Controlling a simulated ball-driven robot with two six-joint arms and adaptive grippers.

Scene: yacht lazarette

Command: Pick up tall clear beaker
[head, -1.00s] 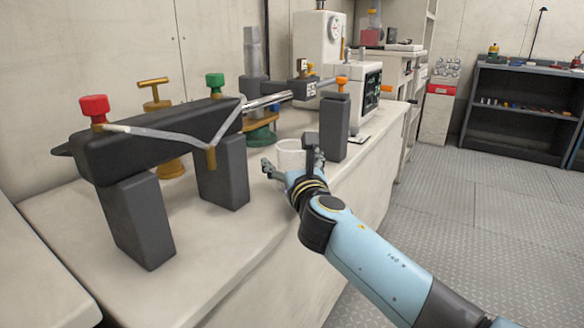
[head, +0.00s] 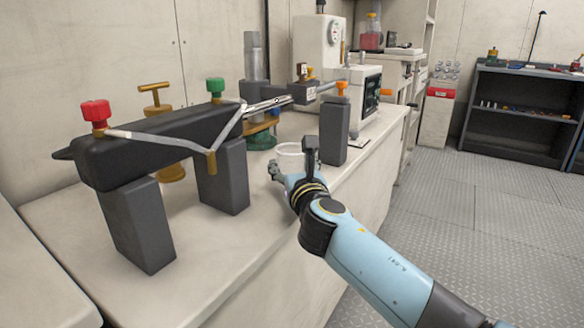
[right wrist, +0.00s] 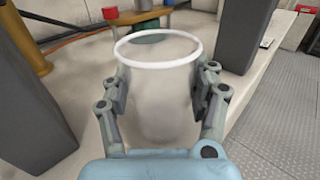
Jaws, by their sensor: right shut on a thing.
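The tall clear beaker (right wrist: 160,90) stands upright between the fingers of my right gripper (right wrist: 162,95) in the right wrist view. Its white rim shows whole, and its lower part is hidden behind my wrist. Both finger pads press on its sides. In the head view the beaker (head: 290,150) shows only in part above my right gripper (head: 293,172), over the white bench. I cannot tell whether its base touches the bench. My left gripper is not in view.
A dark apparatus (head: 160,143) with red and green knobs stands on grey blocks to the left. A dark grey block (head: 334,128) stands close to the right of the beaker. The white bench (head: 215,250) is clear in front. A dark shelf (head: 515,110) stands far right.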

